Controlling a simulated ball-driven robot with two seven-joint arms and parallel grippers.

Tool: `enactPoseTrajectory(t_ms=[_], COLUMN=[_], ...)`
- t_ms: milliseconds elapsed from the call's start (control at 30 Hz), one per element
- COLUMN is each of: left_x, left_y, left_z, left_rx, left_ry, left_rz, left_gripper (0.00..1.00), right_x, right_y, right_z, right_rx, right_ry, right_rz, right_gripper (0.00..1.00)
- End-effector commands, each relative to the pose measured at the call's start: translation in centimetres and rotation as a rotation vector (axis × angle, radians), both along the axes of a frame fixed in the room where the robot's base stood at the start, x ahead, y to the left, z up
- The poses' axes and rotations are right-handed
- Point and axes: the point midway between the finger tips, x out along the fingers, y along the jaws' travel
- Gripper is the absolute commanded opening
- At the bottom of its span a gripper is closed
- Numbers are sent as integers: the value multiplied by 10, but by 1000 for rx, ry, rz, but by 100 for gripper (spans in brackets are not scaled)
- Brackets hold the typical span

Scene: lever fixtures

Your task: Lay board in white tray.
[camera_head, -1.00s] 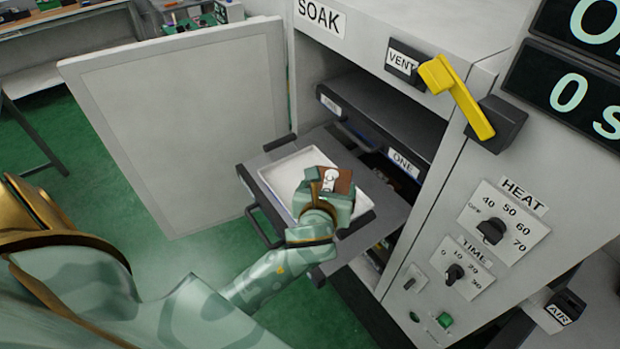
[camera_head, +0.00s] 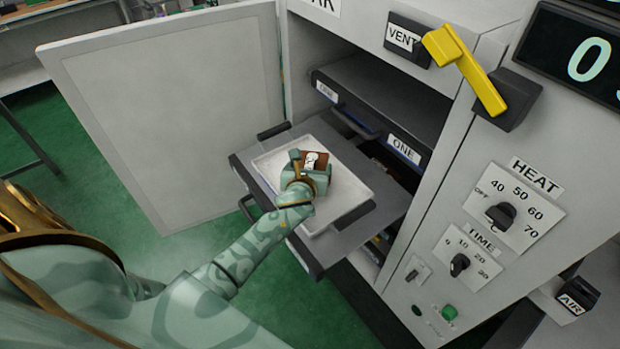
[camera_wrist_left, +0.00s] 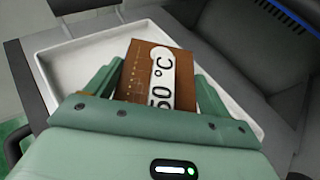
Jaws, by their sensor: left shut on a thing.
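A brown board (camera_head: 316,161) with a white label is in my left gripper (camera_head: 309,163), over the white tray (camera_head: 345,189). In the left wrist view the board (camera_wrist_left: 140,72) stands between the two green fingers (camera_wrist_left: 158,85), which are shut on it, and its label reads "50 °C". The white tray (camera_wrist_left: 85,65) shows behind and around it there. The tray rests on a grey pulled-out drawer (camera_head: 362,225) of the oven. Whether the board touches the tray floor I cannot tell. My right gripper is not in view.
The oven door (camera_head: 170,110) stands open at the left. Above the drawer is a dark shelf (camera_head: 375,100) labelled "ONE". A yellow vent lever (camera_head: 465,70) and the HEAT (camera_head: 500,214) and TIME (camera_head: 460,264) knobs are on the right.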

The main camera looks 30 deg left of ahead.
Motion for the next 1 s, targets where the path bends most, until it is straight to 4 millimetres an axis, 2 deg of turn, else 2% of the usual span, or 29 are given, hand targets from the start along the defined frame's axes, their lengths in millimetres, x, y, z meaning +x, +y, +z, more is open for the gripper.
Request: enactPoseTrajectory(t_ms=[33,133,533,567,600,900,1000], left_x=[0,-1,-1,-1,-1,-1,-14], left_y=[-1,-1,-1,-1,-1,-1,-6], left_z=[-14,-31,-34,-34,-33,-27,-22], left_rx=[-2,-2,2,1,0,-1,0], left_ry=[2,4,1,2,1,1,2], left_rz=[0,0,-1,-1,0,0,-1], left_gripper=[58,58,58,87,98,100,100], right_x=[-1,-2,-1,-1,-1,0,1], right_y=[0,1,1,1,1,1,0], right_z=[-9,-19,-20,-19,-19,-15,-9], right_rx=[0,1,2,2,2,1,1], right_ry=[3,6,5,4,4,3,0], right_rz=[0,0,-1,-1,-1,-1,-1], right_gripper=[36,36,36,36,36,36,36])
